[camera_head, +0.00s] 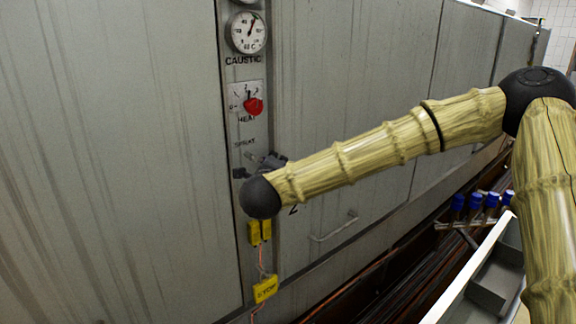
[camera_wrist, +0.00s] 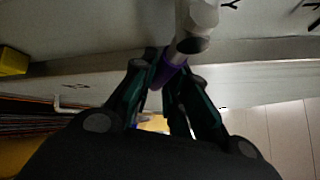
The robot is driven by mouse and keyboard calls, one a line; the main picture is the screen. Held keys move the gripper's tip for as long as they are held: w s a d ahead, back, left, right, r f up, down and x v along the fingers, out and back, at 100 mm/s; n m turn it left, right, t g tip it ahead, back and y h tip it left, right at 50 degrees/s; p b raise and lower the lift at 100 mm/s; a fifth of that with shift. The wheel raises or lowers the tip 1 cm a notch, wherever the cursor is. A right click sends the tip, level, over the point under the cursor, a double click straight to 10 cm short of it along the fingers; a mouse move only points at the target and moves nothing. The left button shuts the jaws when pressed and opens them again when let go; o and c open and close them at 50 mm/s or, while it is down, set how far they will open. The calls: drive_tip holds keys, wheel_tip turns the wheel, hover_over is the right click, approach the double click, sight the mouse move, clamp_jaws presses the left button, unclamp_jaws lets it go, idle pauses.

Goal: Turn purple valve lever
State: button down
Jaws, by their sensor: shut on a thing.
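The purple valve lever (camera_wrist: 170,76) shows in the wrist view, just above the picture's middle. It sits at the lower end of a pale grey pipe-like fitting (camera_wrist: 196,18). My gripper (camera_wrist: 163,68) has its dark green and black fingers on either side of the lever and is shut on it. The fingers hide part of the lever. In the head view my arm reaches left to the machine's control strip. I cannot make out the purple lever there.
A door handle (camera_head: 335,228) sticks out to the right. Several blue-topped valves (camera_head: 475,201) stand near a white-edged trough (camera_head: 470,268).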

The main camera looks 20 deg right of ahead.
drive_tip(key=shift+s+a+f+m+g+y+b, duration=0.2)
drive_tip(key=shift+a+f+m+g+y+b, duration=0.25)
drive_tip(key=shift+f+m+g+y, duration=0.25)
drive_tip(key=c, duration=1.4)
unclamp_jaws()
drive_tip(key=v, duration=1.2)
drive_tip(key=shift+r, duration=0.15)
drive_tip(key=shift+w, duration=0.1)
